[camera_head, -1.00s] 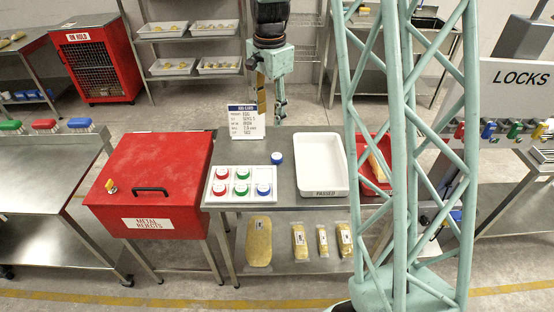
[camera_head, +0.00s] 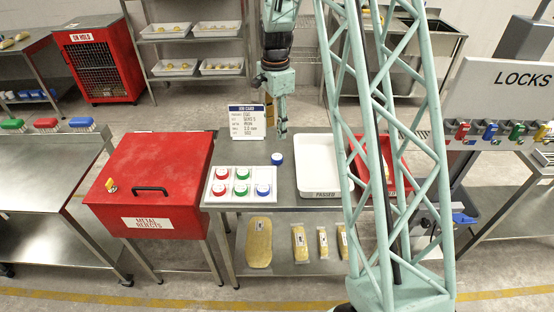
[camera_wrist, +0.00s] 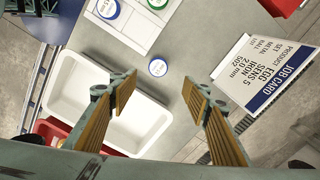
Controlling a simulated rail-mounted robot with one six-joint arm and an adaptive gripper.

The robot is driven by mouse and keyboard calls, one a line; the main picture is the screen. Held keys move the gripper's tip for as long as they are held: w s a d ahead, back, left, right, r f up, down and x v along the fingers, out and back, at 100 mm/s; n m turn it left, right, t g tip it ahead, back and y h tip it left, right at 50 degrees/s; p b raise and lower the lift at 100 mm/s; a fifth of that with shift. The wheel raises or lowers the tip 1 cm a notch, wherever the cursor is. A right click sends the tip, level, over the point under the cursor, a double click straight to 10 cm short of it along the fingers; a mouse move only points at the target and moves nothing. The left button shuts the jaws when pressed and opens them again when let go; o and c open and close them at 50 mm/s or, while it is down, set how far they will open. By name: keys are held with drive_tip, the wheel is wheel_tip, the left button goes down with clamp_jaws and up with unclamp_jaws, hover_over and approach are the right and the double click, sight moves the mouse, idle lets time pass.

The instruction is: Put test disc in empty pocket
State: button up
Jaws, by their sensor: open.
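The test disc (camera_head: 277,158), small and blue-topped, sits on the steel table just off the rack's back right corner. In the wrist view the disc (camera_wrist: 158,67) lies just beyond the gap between my fingertips, nothing touching it. My gripper (camera_head: 282,134) is open and empty above and behind the disc; its two yellow-padded fingers also show in the wrist view (camera_wrist: 159,82). The white pocket rack (camera_head: 231,181) holds two red discs, two green discs and one blue disc. Its back right pocket (camera_head: 262,172) looks empty.
A job card (camera_head: 247,122) stands close left of my gripper. A white PASSED tray (camera_head: 322,191) is right of the disc, with a red tray (camera_head: 405,188) beyond. The red METAL REJECTS box (camera_head: 150,175) is left of the rack.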

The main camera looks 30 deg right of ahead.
hover_over(276, 157)
drive_tip(key=shift+w+d+f+b, duration=0.1)
drive_tip(key=shift+w+f+b, duration=0.1)
drive_tip(key=shift+f, duration=1.95)
drive_tip(key=shift+w+f+b, duration=0.1)
drive_tip(key=shift+f+b, duration=0.1)
drive_tip(key=shift+f, duration=1.95)
drive_tip(key=shift+s+f, duration=0.15)
drive_tip(key=shift+f, duration=0.75)
drive_tip(key=shift+s+f, duration=0.1)
drive_tip(key=shift+f, duration=0.8)
drive_tip(key=shift+f+b, duration=0.3)
drive_tip(key=shift+f, duration=0.5)
drive_tip(key=c, duration=1)
